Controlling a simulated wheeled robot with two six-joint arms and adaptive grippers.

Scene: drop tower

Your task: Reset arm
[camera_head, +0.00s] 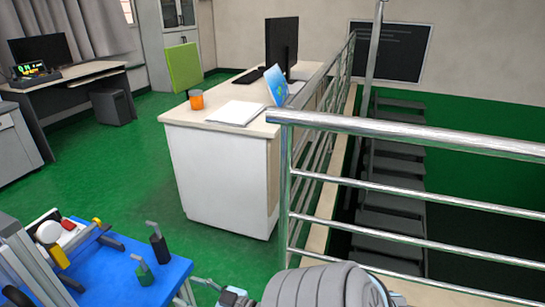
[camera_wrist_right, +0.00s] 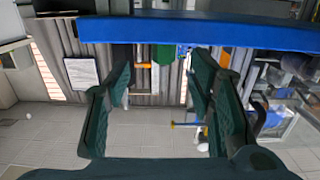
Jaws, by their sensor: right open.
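My right gripper (camera_wrist_right: 161,75) shows in the right wrist view. Its two dark green fingers stand wide apart with nothing held between them. A long blue edge (camera_wrist_right: 200,32) runs across the top of that view, beyond the fingertips. A grey rounded part of my own arm seems to show at the bottom of the head view, but no fingers are visible there. My left gripper is in neither view.
A blue table (camera_head: 125,285) with tools stands at lower left. A metal railing (camera_head: 420,138) crosses the right side, beside descending stairs (camera_head: 395,190). A white desk (camera_head: 222,175) with a monitor (camera_head: 282,43) and orange cup (camera_head: 196,99) stands mid-view. Green floor (camera_head: 110,165) lies open at left.

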